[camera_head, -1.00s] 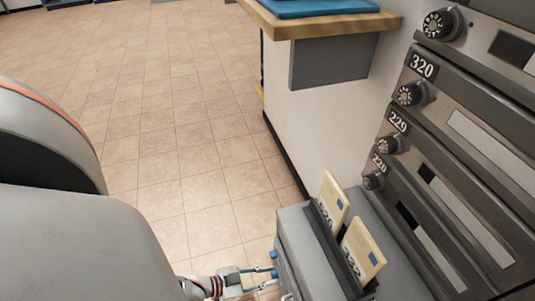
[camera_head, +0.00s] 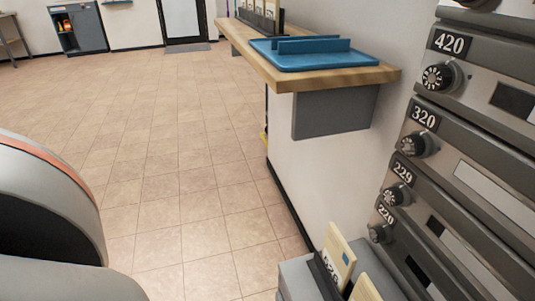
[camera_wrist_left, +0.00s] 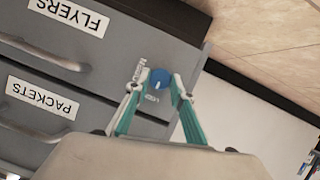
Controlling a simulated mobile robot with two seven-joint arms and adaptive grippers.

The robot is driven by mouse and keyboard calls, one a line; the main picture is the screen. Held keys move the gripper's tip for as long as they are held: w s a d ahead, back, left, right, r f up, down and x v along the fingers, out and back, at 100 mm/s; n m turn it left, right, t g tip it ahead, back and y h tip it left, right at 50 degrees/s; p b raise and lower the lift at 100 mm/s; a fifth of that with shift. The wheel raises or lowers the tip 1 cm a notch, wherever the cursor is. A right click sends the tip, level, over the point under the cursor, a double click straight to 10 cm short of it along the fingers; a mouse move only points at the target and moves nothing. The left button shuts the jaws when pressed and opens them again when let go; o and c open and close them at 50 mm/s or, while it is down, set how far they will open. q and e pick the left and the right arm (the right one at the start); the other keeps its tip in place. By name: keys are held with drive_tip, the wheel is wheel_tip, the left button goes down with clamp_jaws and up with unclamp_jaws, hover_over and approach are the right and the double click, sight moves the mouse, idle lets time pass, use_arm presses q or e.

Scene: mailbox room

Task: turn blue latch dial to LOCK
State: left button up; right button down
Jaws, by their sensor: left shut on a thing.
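The blue latch dial (camera_wrist_left: 159,78) shows in the left wrist view on the grey front of a drawer cabinet (camera_wrist_left: 110,75), near its edge. A short white mark is on the dial, and small white lettering stands beside it, too small to read surely. My left gripper (camera_wrist_left: 160,92) is shut on the dial, one teal finger on each side. The dial and my left gripper are out of the head view; only the cabinet's grey top (camera_head: 296,277) shows there. My right gripper is in neither view.
The cabinet has drawers labelled FLYERS (camera_wrist_left: 68,15) and PACKETS (camera_wrist_left: 42,96). In the head view, numbered mailboxes (camera_head: 470,150) with dials stand at right. A wooden shelf (camera_head: 340,78) holds a blue tray (camera_head: 290,62). Open tiled floor (camera_head: 165,150) lies left.

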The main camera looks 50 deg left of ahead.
use_arm(q)
drive_tip(key=o, duration=1.1)
drive_tip(key=v, duration=1.2)
